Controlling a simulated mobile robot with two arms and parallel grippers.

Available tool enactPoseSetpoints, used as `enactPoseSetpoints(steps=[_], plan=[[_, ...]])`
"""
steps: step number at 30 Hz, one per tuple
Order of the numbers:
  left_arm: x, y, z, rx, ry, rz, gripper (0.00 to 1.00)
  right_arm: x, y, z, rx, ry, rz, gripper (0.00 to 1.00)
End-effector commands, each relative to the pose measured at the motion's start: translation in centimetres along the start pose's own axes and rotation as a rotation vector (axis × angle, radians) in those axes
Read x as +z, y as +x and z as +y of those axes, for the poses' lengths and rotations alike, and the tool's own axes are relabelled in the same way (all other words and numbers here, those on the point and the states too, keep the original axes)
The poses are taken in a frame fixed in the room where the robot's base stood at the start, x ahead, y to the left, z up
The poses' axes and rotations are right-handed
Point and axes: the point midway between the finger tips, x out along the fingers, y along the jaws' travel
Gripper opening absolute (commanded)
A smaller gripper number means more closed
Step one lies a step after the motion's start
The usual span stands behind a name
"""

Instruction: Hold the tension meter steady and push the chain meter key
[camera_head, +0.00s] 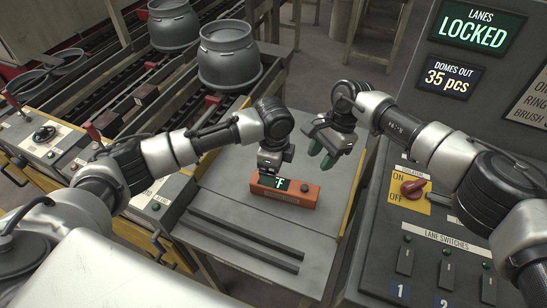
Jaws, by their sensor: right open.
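The tension meter is an orange box (310,198) lying on the grey bench top, with a lit green display (280,183) at its left part. A dark round key (304,187) sits on its right part. My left gripper (270,168) points down at the meter's left part, just behind the display. Its fingertips are partly hidden, so I cannot tell whether they grip the meter. My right gripper (328,153) is open and empty, its green-tipped fingers above and behind the meter's right end, apart from it.
Two dark bars (245,240) lie on the bench (210,205) in front of the meter. A control panel (380,235) with an isolator knob (413,188) and lane switches stands at right. Grey domes (229,52) stand on the conveyor at back left. A screen (473,25) reads LOCKED.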

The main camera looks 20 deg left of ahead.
Motion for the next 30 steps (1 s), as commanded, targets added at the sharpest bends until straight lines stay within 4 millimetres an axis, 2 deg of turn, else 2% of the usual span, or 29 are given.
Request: enactPoseSetpoints(steps=[6,12,18,25,26,30], plan=[[0.0,4.2,0.0,0.002,-0.002,0.0,0.85,0.0,0.0,0.0,0.0,0.0,0.0,0.43],[0.0,6.8,0.0,0.0,-0.002,0.0,0.85,0.0,0.0,0.0,0.0,0.0,0.0,0.43],[0.0,7.8,-0.1,-0.002,-0.002,0.001,0.85,0.0,0.0,0.0,0.0,0.0,0.0,0.43],[0.0,7.9,-0.1,-0.003,-0.001,0.001,0.85,0.0,0.0,0.0,0.0,0.0,0.0,0.43],[0.0,7.9,-0.1,-0.003,-0.001,0.001,0.84,0.0,0.0,0.0,0.0,0.0,0.0,0.43],[0.0,7.9,-0.1,-0.003,-0.001,0.001,0.62,0.0,0.0,0.0,0.0,0.0,0.0,0.43]])
